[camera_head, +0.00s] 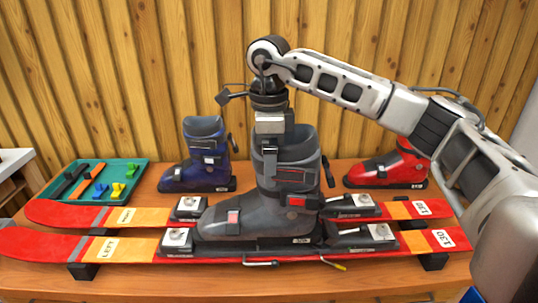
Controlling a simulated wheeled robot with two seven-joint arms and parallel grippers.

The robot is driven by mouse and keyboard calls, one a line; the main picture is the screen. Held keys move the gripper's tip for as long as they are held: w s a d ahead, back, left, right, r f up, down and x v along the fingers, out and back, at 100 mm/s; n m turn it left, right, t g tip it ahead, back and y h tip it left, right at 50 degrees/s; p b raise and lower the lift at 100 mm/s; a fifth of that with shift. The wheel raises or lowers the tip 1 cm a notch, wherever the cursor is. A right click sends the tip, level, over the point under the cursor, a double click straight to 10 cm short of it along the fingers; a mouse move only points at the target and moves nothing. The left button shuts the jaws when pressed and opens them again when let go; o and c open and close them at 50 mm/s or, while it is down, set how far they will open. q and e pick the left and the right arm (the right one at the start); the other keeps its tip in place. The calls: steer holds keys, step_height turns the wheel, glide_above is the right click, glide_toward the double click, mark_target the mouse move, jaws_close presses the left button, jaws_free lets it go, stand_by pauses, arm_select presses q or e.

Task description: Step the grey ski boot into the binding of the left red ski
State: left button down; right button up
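The grey ski boot (287,190) stands upright, toe to the left, over the front red ski (135,249), which carries a "LEFT" label. Its sole lies between the toe piece (178,239) and the heel piece (362,236) of that ski's binding. I cannot tell whether the sole is fully down or the heel piece is latched. My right gripper (270,160) points down at the front of the boot's upper cuff and appears shut on it; its fingertips are partly lost against the dark boot. My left gripper is not in view.
A second red ski (70,212) lies parallel just behind. A blue boot (202,160) and a red boot (392,165) stand at the back of the bench. A green tray (128,171) with small parts is at back left. Brake arms (262,263) stick out below the front ski.

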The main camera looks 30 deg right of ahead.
mark_target(255, 190)
steer(key=shift+s+f+b, duration=0.15)
steer(key=shift+f+b, duration=0.3)
steer(key=shift+f, duration=0.2)
steer(key=shift+w+f, duration=0.2)
steer(key=shift+f, duration=0.1)
steer(key=shift+s+f, duration=0.1)
steer(key=shift+f+b, duration=0.2)
steer(key=shift+b, duration=0.15)
steer(key=o, duration=1.7)
steer(key=shift+r, duration=0.1)
steer(key=shift+f, duration=0.2)
steer(key=shift+r, duration=0.1)
